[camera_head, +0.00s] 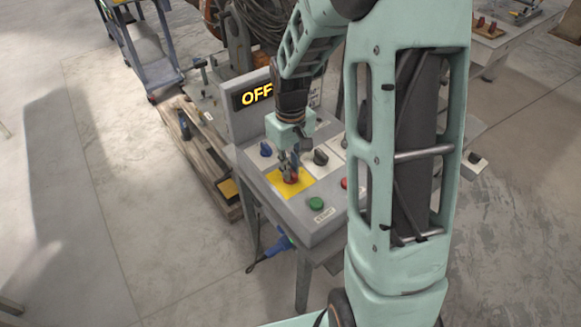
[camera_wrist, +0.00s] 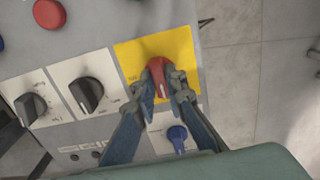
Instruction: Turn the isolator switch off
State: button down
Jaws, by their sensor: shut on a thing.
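The isolator switch is a red rotary handle (camera_wrist: 157,70) on a yellow plate (camera_wrist: 181,48). In the head view the yellow plate (camera_head: 305,180) lies on the sloped grey control panel, with the red handle (camera_head: 291,180) mostly hidden under my gripper. My gripper (camera_head: 290,170) reaches down onto it. In the wrist view my gripper (camera_wrist: 161,84) has one finger on each side of the red handle, shut on it. The handle's white mark points toward the bottom of the wrist view.
Close by on the panel are black knobs (camera_wrist: 88,94), a blue knob (camera_wrist: 178,135), a red button (camera_wrist: 49,14) and a green button (camera_head: 316,203). A cart (camera_head: 140,45) stands at the back left. Floor at the left is largely clear.

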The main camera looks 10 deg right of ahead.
jog(key=shift+w, duration=0.1)
jog(key=c, duration=2)
grip_release()
jog(key=shift+o, duration=0.2)
notch_tip(320, 180, up, 12)
